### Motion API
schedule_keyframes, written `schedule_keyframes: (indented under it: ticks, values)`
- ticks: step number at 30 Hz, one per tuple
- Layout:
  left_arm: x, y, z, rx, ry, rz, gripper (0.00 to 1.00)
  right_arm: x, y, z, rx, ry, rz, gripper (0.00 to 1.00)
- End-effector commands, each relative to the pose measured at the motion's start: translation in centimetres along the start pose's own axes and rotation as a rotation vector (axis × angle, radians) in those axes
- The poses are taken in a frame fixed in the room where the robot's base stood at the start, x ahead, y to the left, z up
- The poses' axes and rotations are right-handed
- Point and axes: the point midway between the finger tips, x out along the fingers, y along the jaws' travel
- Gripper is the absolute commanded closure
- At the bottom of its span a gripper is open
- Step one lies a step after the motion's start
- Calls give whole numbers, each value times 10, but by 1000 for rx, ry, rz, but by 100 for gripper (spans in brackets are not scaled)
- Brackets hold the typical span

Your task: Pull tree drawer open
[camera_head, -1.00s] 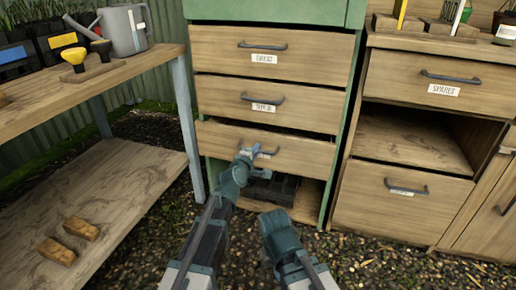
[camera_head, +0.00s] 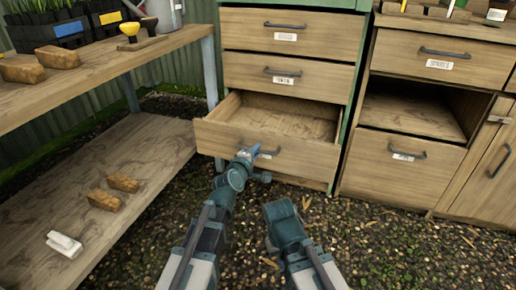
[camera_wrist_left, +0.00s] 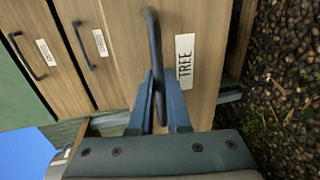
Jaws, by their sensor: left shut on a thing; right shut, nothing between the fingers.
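The tree drawer (camera_head: 220,137) is the lowest of three in the green cabinet. It stands pulled out, and its bare wooden inside shows from above. Its front bears a "TREE" label (camera_wrist_left: 185,60), clear in the left wrist view. My left gripper (camera_head: 250,153) is shut on the drawer's dark bar handle (camera_wrist_left: 154,45), with a finger on each side of it. In the head view the gripper hides part of that handle and the label. My right gripper (camera_head: 280,208) is shut and empty, low in front of the cabinet, apart from the drawer.
Two closed drawers (camera_head: 285,72) sit above the tree drawer. A wooden cabinet (camera_head: 400,165) with an open shelf space stands at the right. A workbench (camera_head: 100,75) stands at the left, with bricks on its lower shelf (camera_head: 60,205). The gravel in front is clear.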

Motion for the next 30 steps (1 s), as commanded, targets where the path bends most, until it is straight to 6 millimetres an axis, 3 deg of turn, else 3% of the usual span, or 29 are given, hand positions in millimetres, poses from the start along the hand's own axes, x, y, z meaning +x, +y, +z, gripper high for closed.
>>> schedule_keyframes:
  ticks: [9, 10, 15, 30]
  values:
    - [0, 0, 0, 0, 0, 0, 100, 0, 0, 0, 0, 0, 0, 100]
    - [0, 0, 0, 0, 0, 0, 82, 0, 0, 0, 0, 0, 0, 100]
    - [0, 0, 0, 0, 0, 0, 55, 0, 0, 0, 0, 0, 0, 100]
    - [-11, 1, 1, 0, 1, 0, 55, -3, 0, 0, 0, 0, 0, 100]
